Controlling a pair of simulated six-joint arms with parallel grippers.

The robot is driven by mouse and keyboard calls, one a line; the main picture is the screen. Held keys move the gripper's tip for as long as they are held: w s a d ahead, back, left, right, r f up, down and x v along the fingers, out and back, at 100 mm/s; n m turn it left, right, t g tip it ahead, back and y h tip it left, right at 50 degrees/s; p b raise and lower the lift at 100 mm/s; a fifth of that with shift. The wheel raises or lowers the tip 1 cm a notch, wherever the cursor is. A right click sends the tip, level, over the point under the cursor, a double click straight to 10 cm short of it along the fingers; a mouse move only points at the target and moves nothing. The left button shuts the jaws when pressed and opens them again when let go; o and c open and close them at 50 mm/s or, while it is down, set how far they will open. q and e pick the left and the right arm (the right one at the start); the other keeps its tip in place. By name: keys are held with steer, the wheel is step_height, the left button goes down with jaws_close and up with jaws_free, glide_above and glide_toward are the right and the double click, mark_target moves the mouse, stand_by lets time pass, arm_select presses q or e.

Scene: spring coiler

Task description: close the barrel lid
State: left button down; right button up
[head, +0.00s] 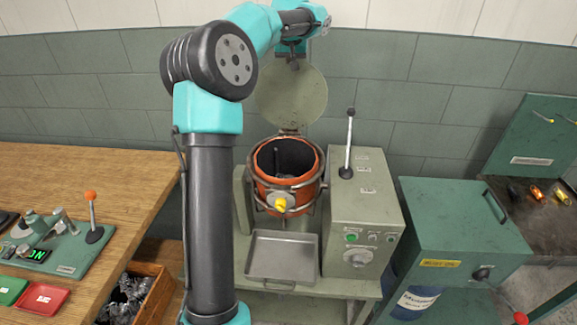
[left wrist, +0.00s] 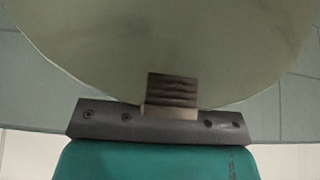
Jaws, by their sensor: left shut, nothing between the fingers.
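The barrel lid (head: 292,98) is a round grey-green disc standing upright, open, at the back of the orange barrel (head: 262,190). The barrel's mouth is uncovered and its dark inside shows. My left arm reaches over from the left, and my left gripper (head: 294,65) is at the lid's top edge, pointing down. In the left wrist view the gripper (left wrist: 172,92) is shut and empty, with the lid's broad face (left wrist: 160,45) filling the view beyond it. I cannot tell whether the fingers touch the lid. My right gripper is not in view.
A metal tray (head: 282,258) sits in front of the barrel. A control box (head: 362,215) with a tall lever (head: 349,135) stands close on the right. A green cabinet (head: 455,220) is further right. A wooden bench (head: 140,185) is at left. A tiled wall (head: 390,85) is behind.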

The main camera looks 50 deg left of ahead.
arm_select(q)
steer(key=shift+s+d, duration=0.1)
stand_by(0.3)
steer(key=shift+s+d+r, duration=0.15)
steer(key=shift+s+d, duration=0.6)
steer(key=shift+s, duration=0.15)
steer(key=shift+s+d+r, duration=0.1)
steer(key=shift+s+d, duration=0.6)
steer(key=shift+s, duration=0.2)
steer(key=shift+s+d, duration=0.15)
steer(key=shift+s+d+f, duration=0.15)
steer(key=shift+s+d, duration=0.55)
steer(key=shift+s, duration=0.1)
steer(key=shift+s+d+f, duration=0.15)
steer(key=shift+s+d, duration=0.55)
steer(key=shift+s, duration=0.05)
steer(key=shift+s+d, duration=0.1)
steer(key=shift+s, duration=0.05)
